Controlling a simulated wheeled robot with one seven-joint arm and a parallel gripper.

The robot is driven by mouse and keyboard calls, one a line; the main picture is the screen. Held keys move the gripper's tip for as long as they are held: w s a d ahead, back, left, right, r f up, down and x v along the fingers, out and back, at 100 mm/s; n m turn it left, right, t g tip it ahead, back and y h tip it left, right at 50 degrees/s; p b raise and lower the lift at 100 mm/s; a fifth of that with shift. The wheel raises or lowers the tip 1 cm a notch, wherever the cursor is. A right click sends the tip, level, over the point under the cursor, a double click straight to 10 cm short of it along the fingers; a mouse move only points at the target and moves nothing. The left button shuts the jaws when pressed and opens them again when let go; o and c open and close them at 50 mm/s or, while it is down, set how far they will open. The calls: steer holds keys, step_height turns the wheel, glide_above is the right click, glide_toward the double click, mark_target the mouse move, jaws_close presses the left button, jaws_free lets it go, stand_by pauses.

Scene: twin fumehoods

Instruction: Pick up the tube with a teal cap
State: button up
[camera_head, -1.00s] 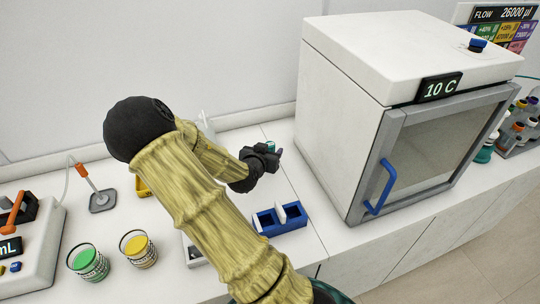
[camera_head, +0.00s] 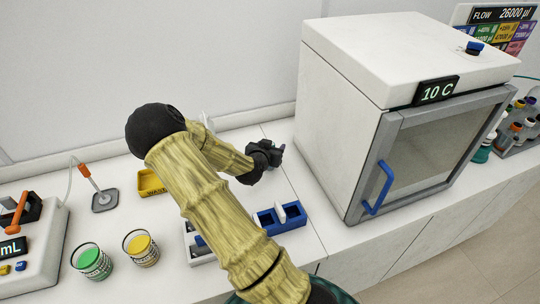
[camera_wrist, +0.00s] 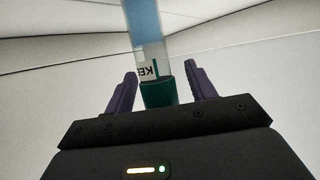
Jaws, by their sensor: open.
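The tube with a teal cap shows in the wrist view, with its cap (camera_wrist: 160,92) nearest to me and its clear body (camera_wrist: 147,40) running away to the top edge. The tube has blue content and a white label with dark letters. My gripper (camera_wrist: 161,77) is open, with one dark purple finger on each side of the cap and a visible gap on both sides. In the head view my gripper (camera_head: 270,155) is over the counter, left of the white cabinet, and it hides the tube there.
A blue rack (camera_head: 278,219) stands on the counter in front of my gripper. The white cabinet (camera_head: 345,120) marked 10 C stands close on the right. Green (camera_head: 92,262) and yellow (camera_head: 141,249) beakers and a yellow tray (camera_head: 151,183) are on the left.

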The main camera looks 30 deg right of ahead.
stand_by(0.3)
steer(key=c, duration=1.1)
steer(key=shift+r, duration=0.1)
step_height(320, 180, up, 18)
steer(key=shift+f, duration=0.1)
